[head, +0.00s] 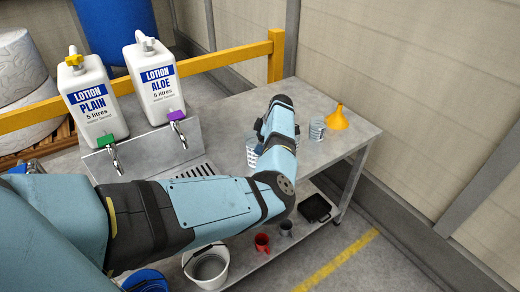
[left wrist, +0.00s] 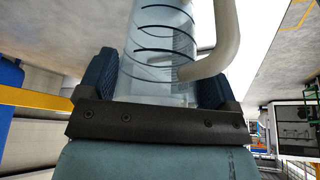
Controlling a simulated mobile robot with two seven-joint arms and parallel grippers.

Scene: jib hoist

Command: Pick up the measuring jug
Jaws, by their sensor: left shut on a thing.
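The measuring jug (left wrist: 155,45) is clear, with dark graduation lines and a cream handle. It fills the upper middle of the left wrist view. The fingers of my left gripper (left wrist: 156,78) stand on both sides of it, shut on it. In the head view a small part of the jug (head: 251,152) shows just left of my wrist, over the grey bench top. My forearm hides the rest of it, and whether its base touches the bench cannot be told. My right gripper is not in view.
A ridged clear or grey container (head: 317,130) and a yellow funnel (head: 337,118) stand right of my wrist on the bench (head: 345,137). Two lotion containers (head: 92,100) (head: 155,80) with taps stand at left. A bucket (head: 207,266), mugs (head: 262,243) and a black tray (head: 314,208) are below.

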